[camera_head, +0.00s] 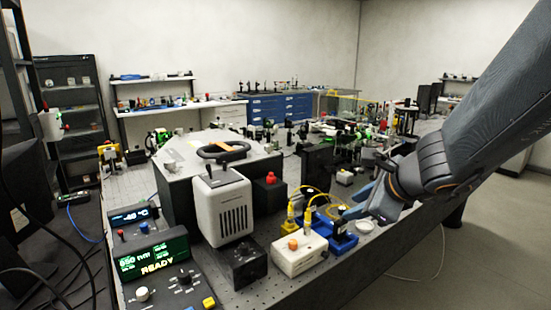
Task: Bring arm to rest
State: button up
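My arm (487,115) reaches in from the upper right, with my gripper (352,213) at its lower end. The gripper points down and left over the right front edge of the bench, beside a blue tray (343,243). Blue-grey finger parts show, but the fingertips are small and partly overlapped. I cannot tell whether the gripper is open or shut, and I see no clear object in it.
On the optical bench (225,283) stand a spectrometer controller reading READY (150,258), a white vented unit (223,207), a white box with an orange knob (298,256) and yellow-cabled parts (308,224). Open floor (478,250) lies at the right.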

jog(key=s+f+n+g+h+b, duration=0.1)
jog(key=s+f+n+g+b, duration=0.1)
jog(key=s+f+n+g, duration=0.2)
jog(key=s+f+n+g+h+b, duration=0.2)
jog(key=s+f+n+g, duration=0.3)
jog(key=s+f+n, duration=0.5)
notch_tip(320, 180, down, 5)
jog(key=n+b, duration=0.1)
jog(key=n, duration=0.8)
jog(key=shift+s+d+n+b, duration=0.3)
jog(key=shift+s+b, duration=0.05)
jog(key=shift+s, duration=0.05)
